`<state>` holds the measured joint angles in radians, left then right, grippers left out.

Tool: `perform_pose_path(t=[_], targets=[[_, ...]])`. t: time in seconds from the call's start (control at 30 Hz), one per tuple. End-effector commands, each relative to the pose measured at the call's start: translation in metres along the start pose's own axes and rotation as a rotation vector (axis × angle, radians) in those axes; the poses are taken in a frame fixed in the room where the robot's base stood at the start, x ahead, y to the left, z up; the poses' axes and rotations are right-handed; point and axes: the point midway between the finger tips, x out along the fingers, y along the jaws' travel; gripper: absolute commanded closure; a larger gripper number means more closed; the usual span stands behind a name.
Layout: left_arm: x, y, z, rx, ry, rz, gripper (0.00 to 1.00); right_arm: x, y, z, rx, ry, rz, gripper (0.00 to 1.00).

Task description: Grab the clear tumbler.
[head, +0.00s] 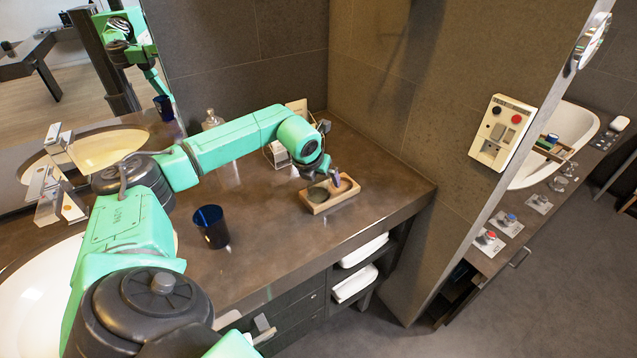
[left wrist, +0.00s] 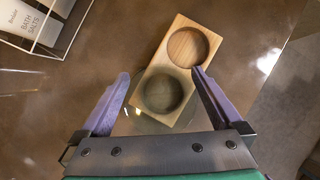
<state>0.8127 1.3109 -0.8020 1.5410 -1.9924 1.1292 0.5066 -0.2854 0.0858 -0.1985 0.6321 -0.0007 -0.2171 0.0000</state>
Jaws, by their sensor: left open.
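A faint, see-through round outline, apparently the clear tumbler (left wrist: 160,93), shows over the near recess of a wooden two-recess tray in the left wrist view. Its edges are hard to make out, and I cannot tell whether it stands in the recess. The wooden tray (head: 330,194) lies on the counter; it also shows in the left wrist view (left wrist: 184,75). My left gripper (head: 334,178) is open just above the tray. In the left wrist view its two purple fingers (left wrist: 160,85) lie on either side of the near recess, with nothing gripped.
A dark blue tumbler (head: 210,227) stands on the counter, left of the tray. A clear box with bath salts (left wrist: 38,22) stands near the tray. A tiled wall (head: 385,85) rises behind. Counter between blue tumbler and tray is clear.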

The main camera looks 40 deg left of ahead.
Motion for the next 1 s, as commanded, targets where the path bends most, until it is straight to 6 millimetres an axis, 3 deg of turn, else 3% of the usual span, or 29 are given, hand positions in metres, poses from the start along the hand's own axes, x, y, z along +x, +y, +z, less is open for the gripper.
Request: perform_pose_path(t=[0.2,0.27,0.43,0.77,0.87,1.0], targets=[[0.004,0.0,-0.001,0.002,0.0,0.0,0.0,0.0,-0.006,0.013,0.003,-0.023,-0.009,0.5],[0.004,0.0,-0.001,0.001,0.0,0.0,0.19,0.0,-0.009,0.018,0.004,-0.03,-0.012,0.5],[0.004,0.0,-0.001,0.001,-0.001,0.0,0.84,0.0,-0.012,0.02,0.005,-0.033,-0.016,0.5],[-0.001,0.0,0.003,0.0,-0.004,-0.001,0.85,0.002,-0.009,0.018,0.003,-0.03,-0.013,0.5],[-0.01,0.0,0.009,0.0,-0.006,-0.002,0.85,0.005,-0.008,0.018,0.002,-0.03,-0.011,0.5],[-0.039,-0.001,0.026,-0.001,-0.009,-0.003,0.85,0.013,-0.007,0.018,0.001,-0.029,-0.009,0.5]])
